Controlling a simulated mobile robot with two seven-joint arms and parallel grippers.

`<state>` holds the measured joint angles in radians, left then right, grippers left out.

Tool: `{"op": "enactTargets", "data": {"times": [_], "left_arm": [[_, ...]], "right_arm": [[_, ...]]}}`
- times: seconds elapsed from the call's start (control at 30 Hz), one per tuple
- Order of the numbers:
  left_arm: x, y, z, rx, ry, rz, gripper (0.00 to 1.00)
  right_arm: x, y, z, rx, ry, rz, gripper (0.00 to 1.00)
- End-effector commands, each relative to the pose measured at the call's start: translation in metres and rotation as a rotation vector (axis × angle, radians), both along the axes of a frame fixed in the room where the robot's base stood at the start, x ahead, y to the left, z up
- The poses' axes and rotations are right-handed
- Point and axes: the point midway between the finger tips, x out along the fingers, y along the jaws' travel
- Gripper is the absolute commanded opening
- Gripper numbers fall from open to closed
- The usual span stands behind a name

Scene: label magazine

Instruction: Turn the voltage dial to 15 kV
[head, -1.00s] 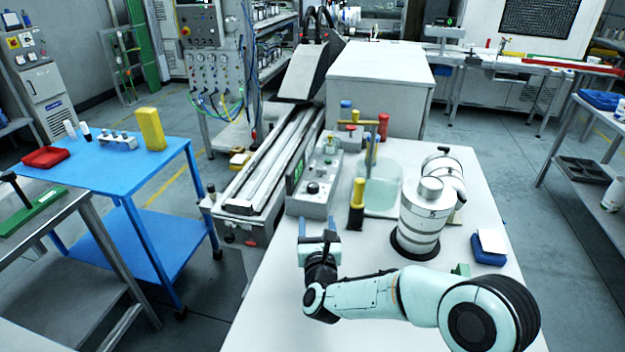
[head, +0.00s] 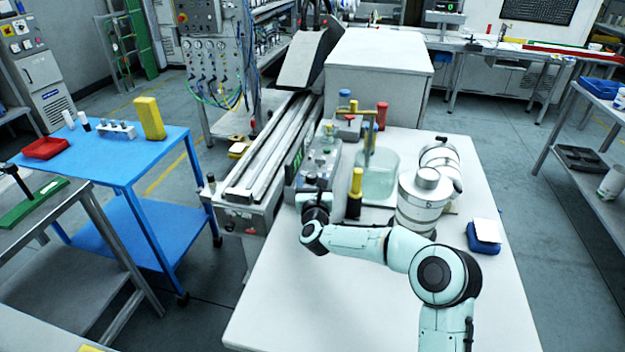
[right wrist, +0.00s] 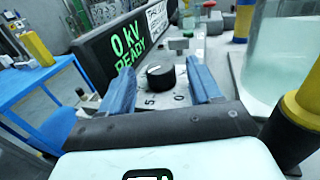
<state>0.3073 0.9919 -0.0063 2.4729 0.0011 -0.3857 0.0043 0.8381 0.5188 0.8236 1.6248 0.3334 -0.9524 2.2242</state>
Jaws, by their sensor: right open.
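The voltage dial (right wrist: 160,76) is a round black knob with a pale pointer mark, set on a grey panel with the figures 5 and 0 printed near it. The box's screen (right wrist: 126,46) reads "0 kV READY" in green. My right gripper (right wrist: 162,90) is open, its two blue fingers on either side of the dial in the right wrist view; I cannot tell whether they touch it. In the head view my right gripper (head: 313,202) is at the near end of the grey control box (head: 324,155) and hides the dial. My left gripper is not in view.
A yellow-topped black bottle (head: 355,190) stands just right of my gripper. A clear container (head: 378,175) stands behind it, and a white ringed cylinder (head: 420,205) farther right. A blue block with a white top (head: 484,236) lies at right. The table's front (head: 330,300) is clear.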

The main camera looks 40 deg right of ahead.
Motion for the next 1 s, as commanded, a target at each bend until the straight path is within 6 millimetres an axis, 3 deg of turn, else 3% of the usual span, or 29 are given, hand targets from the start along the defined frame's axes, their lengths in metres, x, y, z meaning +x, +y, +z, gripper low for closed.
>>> {"op": "enactTargets", "data": {"times": [0.33,0.5,0.73,1.0], "left_arm": [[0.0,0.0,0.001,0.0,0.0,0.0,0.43],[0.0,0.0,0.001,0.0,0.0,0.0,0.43],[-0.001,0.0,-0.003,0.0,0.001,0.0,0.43],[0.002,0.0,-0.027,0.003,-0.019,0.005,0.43]], "right_arm": [[0.002,-0.002,0.0,0.0,0.0,0.0,0.6],[0.002,-0.002,0.0,0.0,0.0,0.0,0.07],[0.003,-0.001,-0.001,0.0,-0.001,-0.011,0.08],[0.006,0.004,-0.004,0.001,-0.004,-0.127,0.08]]}}
